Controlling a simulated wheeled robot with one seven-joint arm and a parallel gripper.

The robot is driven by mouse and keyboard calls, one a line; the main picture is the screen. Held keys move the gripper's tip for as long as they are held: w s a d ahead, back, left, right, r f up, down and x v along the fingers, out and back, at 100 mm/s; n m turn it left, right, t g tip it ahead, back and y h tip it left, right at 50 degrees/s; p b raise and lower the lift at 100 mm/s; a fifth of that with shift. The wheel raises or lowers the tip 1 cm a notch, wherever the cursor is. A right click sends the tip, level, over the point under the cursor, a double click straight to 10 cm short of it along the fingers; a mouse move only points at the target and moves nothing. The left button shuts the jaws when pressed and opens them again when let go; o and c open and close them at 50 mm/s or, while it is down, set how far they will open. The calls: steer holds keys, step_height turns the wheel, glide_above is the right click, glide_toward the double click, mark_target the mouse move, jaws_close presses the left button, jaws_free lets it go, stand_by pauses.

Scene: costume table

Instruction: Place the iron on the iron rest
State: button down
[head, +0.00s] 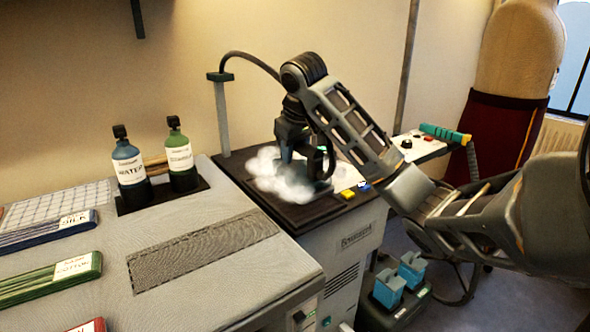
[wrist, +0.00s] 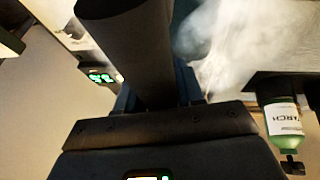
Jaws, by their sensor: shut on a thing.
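My gripper (head: 292,140) points down over the dark top (head: 302,218) of a steam cabinet and is shut on the iron (head: 324,184). This dark top looks like the iron rest, though no label confirms it. White steam hides much of the iron's lower part, so I cannot tell if it touches the surface. In the wrist view the dark iron handle (wrist: 128,50) runs up from between the jaws, with steam to its right. A small green-lit display (wrist: 100,76) shows left of the handle.
A grey ironing table (head: 215,215) with a dark patterned strip (head: 200,250) lies left. Two bottles, blue (head: 129,163) and green (head: 181,158), stand in a holder behind it. Folded cloths (head: 50,278) lie far left. A post (head: 222,115) with a hose rises behind the cabinet.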

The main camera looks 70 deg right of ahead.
mark_target(295, 164)
steer(key=shift+f+b, duration=0.9)
steer(key=shift+f, duration=1)
steer(key=shift+f, duration=0.1)
steer(key=c, duration=0.7)
jaws_free()
steer(key=shift+f, duration=0.1)
steer(key=p+v, duration=0.6)
steer(key=v, duration=0.4)
steer(key=shift+r+p, duration=0.3)
steer(key=shift+r, duration=0.1)
steer(key=shift+v, duration=0.8)
steer(key=shift+s+a+f, duration=0.1)
